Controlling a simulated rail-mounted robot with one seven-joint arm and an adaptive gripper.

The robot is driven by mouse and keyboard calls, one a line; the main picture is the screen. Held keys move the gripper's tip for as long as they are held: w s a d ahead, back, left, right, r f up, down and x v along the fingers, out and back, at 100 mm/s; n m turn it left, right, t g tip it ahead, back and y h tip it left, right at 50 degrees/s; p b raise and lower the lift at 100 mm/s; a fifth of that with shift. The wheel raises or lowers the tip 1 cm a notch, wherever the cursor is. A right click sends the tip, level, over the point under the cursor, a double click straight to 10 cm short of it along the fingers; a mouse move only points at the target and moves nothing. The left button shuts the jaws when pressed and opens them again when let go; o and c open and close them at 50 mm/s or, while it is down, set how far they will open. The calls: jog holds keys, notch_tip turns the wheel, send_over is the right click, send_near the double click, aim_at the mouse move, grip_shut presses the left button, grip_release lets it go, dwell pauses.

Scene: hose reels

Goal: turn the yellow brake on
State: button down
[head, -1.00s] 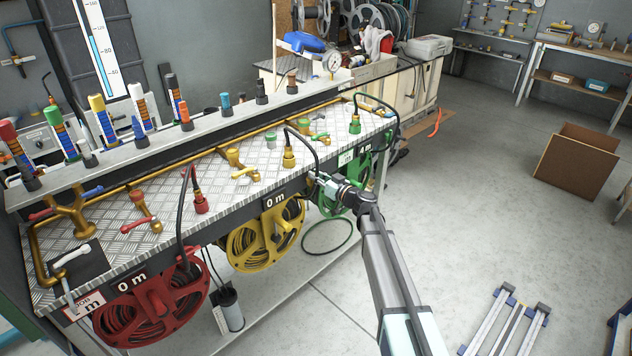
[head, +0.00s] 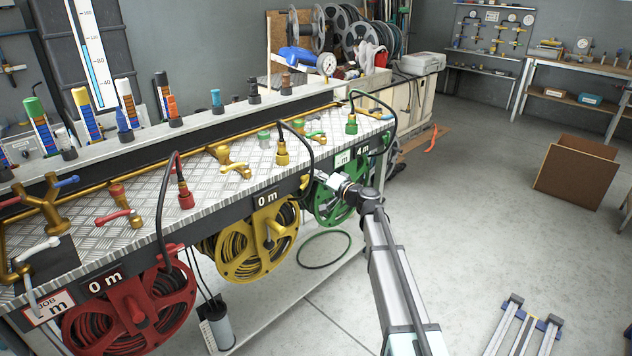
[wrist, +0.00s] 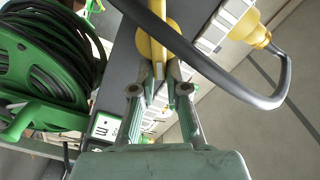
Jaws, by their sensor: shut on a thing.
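The yellow brake (wrist: 157,48) is a narrow yellow lever at the bench's front edge, in the upper middle of the wrist view. My gripper (wrist: 160,78) is shut on it, with a finger on each side. In the head view my gripper (head: 322,177) is at the bench front, between the yellow hose reel (head: 257,240) and the green hose reel (head: 338,200). The brake is mostly hidden there, and I cannot tell its setting.
A black hose (wrist: 200,60) loops close past my fingers from a yellow coupling (wrist: 250,28). The green reel also fills the left of the wrist view (wrist: 45,60). A red reel (head: 130,312) hangs at the left.

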jog(key=shift+s+a+f+m+b, duration=0.1)
jog(key=shift+f+m+b, duration=0.35)
jog(key=shift+m, duration=1)
jog(key=shift+s+f+m+b, duration=0.1)
jog(key=shift+f+m, duration=0.5)
jog(key=shift+m, duration=0.85)
jog(key=c, duration=1.1)
grip_release()
jog(key=shift+a+r, duration=0.15)
jog(key=shift+a, duration=0.05)
jog(key=shift+w, duration=0.1)
jog(key=shift+d, duration=0.25)
